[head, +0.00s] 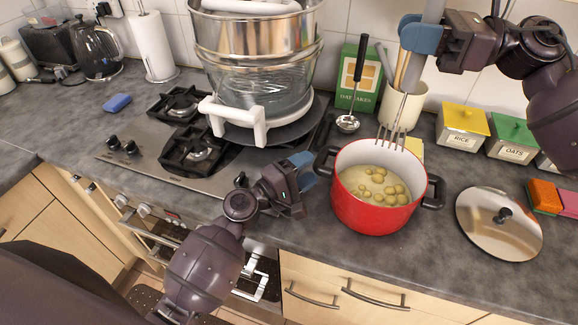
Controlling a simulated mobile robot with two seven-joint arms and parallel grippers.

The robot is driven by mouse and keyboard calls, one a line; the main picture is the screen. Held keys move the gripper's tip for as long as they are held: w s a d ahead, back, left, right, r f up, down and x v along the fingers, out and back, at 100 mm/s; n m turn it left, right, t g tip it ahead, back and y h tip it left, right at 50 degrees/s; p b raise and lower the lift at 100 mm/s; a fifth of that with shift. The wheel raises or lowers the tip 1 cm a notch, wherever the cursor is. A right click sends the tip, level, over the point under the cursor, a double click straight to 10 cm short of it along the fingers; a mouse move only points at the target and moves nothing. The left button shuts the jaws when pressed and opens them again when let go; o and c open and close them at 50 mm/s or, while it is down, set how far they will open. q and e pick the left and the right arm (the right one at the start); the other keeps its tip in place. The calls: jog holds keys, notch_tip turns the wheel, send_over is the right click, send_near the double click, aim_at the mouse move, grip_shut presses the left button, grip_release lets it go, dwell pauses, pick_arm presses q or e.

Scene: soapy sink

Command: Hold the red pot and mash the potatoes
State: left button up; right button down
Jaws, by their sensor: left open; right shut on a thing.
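The red pot (372,215) stands on the counter right of the hob, with several small potatoes (380,190) in pale liquid inside. It has two black side handles. My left gripper (304,171) is open at the pot's left handle (326,162); whether its fingers touch or surround the handle is unclear. My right gripper (424,36) is shut on the grey handle of the masher (400,118), up above the pot. The masher hangs slightly tilted, its metal prongs over the pot's back rim and apart from the potatoes.
A glass lid (499,222) lies right of the pot. A cream utensil crock (412,101), green box (357,83) and a ladle (348,122) stand behind it. Yellow (462,124) and green (513,138) canisters line the back right. A large steamer (262,70) covers part of the hob.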

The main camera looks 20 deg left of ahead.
aim_at(318, 162)
pick_arm(q)
jog(key=shift+x, duration=1.85)
grip_shut()
dwell(0.3)
jog(key=shift+o, duration=0.3)
grip_release()
jog(key=c, duration=0.9)
